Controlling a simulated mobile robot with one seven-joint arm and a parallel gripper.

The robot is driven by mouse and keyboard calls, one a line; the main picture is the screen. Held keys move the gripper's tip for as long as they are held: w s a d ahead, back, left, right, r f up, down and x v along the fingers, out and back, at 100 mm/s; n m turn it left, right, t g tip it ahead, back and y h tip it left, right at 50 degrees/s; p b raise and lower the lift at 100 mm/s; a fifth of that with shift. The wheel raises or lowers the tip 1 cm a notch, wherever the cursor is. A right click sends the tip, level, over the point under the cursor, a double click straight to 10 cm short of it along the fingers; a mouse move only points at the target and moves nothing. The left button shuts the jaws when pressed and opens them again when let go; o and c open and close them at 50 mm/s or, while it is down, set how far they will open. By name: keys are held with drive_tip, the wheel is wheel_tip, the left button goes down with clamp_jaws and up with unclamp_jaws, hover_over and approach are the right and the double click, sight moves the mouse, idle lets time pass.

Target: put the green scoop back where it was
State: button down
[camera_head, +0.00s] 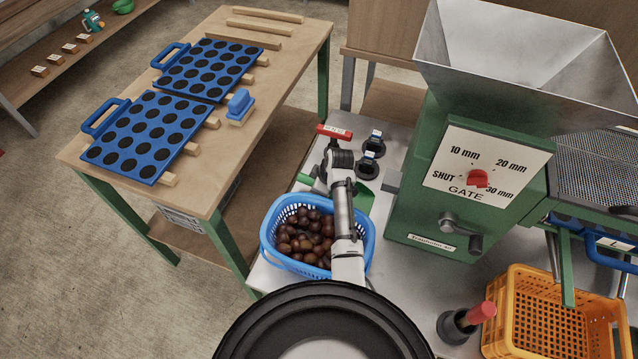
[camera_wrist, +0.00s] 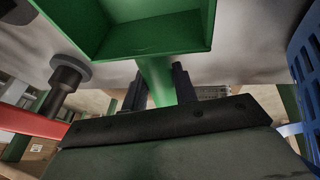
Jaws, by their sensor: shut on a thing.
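The green scoop (camera_head: 364,198) is beside the hopper machine, partly hidden by my arm in the head view. Its handle end shows left of the arm. In the wrist view its open green pan (camera_wrist: 150,32) fills the top, and its handle runs down between my fingers. My gripper (camera_wrist: 157,88) is shut on that handle. In the head view my gripper (camera_head: 322,182) is small and partly covered by my wrist. Whether the scoop touches the table is unclear.
A blue basket (camera_head: 268,248) of chestnuts stands close by. A red-handled tool (camera_head: 334,132) and two dark stands (camera_head: 368,166) are just behind. The green machine (camera_head: 410,215) is to the right, with an orange crate (camera_head: 505,320) in front. Blue trays (camera_head: 150,130) lie on the wooden table.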

drive_tip(key=c, duration=1.1)
unclamp_jaws()
drive_tip(key=b+v, duration=0.1)
drive_tip(key=v, duration=1.1)
drive_tip(key=shift+b, duration=0.4)
